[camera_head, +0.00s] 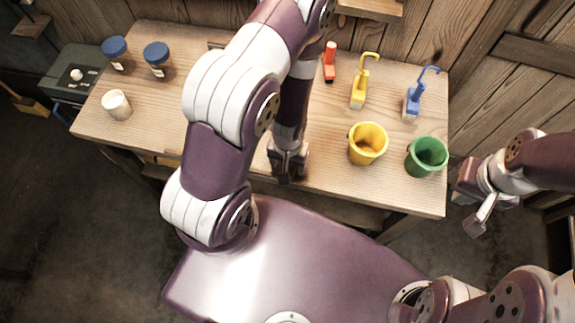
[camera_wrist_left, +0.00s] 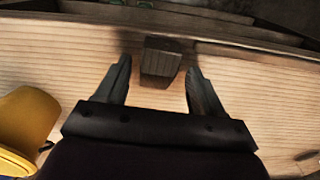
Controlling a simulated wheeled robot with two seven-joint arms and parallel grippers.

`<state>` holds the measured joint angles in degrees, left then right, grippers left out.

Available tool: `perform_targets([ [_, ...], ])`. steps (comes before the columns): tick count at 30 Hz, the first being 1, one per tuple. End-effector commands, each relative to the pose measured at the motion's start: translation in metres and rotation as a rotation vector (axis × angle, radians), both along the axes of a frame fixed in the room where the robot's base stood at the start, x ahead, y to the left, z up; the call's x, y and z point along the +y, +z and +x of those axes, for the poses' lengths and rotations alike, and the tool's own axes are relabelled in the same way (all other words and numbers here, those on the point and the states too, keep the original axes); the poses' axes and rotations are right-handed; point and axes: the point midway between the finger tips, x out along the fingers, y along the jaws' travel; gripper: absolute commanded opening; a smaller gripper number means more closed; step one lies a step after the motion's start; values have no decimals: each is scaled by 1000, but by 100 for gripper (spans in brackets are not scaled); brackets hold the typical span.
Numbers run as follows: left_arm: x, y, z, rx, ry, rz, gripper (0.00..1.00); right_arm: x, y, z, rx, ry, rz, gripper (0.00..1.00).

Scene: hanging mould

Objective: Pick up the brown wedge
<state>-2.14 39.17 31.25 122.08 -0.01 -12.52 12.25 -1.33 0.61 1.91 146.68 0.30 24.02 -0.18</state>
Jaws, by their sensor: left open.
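The brown wedge (camera_wrist_left: 161,58) is a small dark block on the wooden table near its edge, seen in the left wrist view. My left gripper (camera_wrist_left: 159,68) is open, with one finger on each side of the wedge and a visible gap on both sides. In the head view my left gripper (camera_head: 287,172) hangs over the table's front edge; I cannot make out the wedge there, as the gripper and arm cover that spot. My right gripper (camera_head: 478,222) is off the table's right side, away from the wedge; its jaws are too small to read.
The wooden table (camera_head: 330,182) also bears a yellow cup (camera_head: 367,146), a green cup (camera_head: 428,156), a white cup (camera_head: 116,105), two blue-lidded jars (camera_head: 157,57), and red (camera_head: 330,64), yellow (camera_head: 358,96) and blue (camera_head: 411,102) items. The yellow cup shows left in the wrist view (camera_wrist_left: 28,125).

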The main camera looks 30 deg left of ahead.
Motion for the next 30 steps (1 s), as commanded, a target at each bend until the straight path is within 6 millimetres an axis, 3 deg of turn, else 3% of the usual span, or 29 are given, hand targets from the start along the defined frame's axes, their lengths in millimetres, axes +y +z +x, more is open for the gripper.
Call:
perform_targets([
  [4, 0, 0, 0, 0, 0, 0, 65, 0, -1, 0, 0, 0, 0, 0],
  [9, 0, 0, 0, 0, 0, 0, 12, 0, -1, 0, 0, 0, 0, 0],
  [20, 0, 3, 0, 0, 0, 0, 12, 0, 1, 0, 0, 0, 0, 0],
  [23, 0, 12, 0, 0, 0, 0, 12, 0, 10, 0, 0, 0, 0, 0],
  [30, -2, 54, -3, 2, -3, 0, 12, 0, 49, 0, 0, 0, 0, 0],
])
